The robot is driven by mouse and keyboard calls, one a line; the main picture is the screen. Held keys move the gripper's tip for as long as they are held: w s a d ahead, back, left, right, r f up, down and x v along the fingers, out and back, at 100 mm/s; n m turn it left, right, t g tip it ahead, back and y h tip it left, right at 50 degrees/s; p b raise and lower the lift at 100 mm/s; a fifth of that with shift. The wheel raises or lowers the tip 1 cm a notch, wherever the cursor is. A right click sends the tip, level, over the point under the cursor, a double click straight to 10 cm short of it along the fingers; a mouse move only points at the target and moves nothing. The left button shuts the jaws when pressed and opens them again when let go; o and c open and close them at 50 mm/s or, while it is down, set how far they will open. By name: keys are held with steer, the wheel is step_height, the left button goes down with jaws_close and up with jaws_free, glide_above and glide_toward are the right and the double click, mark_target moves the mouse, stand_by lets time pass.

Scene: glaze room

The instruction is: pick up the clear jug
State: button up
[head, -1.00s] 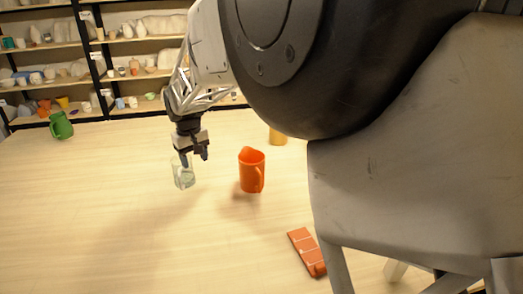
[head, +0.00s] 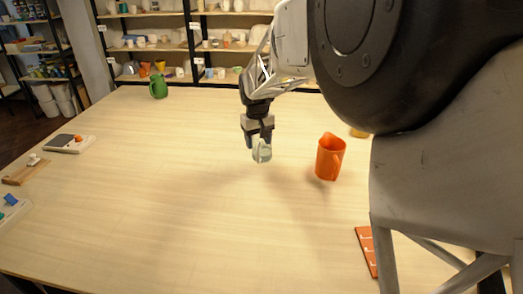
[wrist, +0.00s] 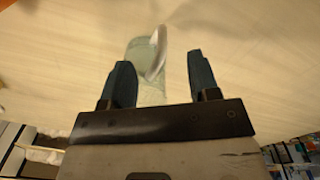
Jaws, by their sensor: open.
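The clear jug (head: 262,154) stands on the table, left of the orange jug, partly hidden by my gripper (head: 258,141). In the wrist view the clear jug (wrist: 141,52) shows pale and see-through, with its whitish handle toward the right. My gripper (wrist: 158,66) is open there, with two dark blue fingers apart. The jug shows beyond and partly between the fingertips. I cannot tell whether the fingers touch it.
An orange jug (head: 329,158) stands to the right, and a brick-red slab (head: 366,250) lies nearer. A green jug (head: 158,86) stands at the back left. Small boards and a grey device (head: 70,144) lie along the left edge. The table's middle-left is clear.

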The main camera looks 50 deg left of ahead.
mark_target(259, 149)
steer(key=shift+f, duration=0.25)
steer(key=shift+w+d+f, duration=0.1)
steer(key=shift+f, duration=1.2)
steer(key=shift+w+d+f, duration=0.1)
steer(key=shift+f, duration=1.15)
jaws_close()
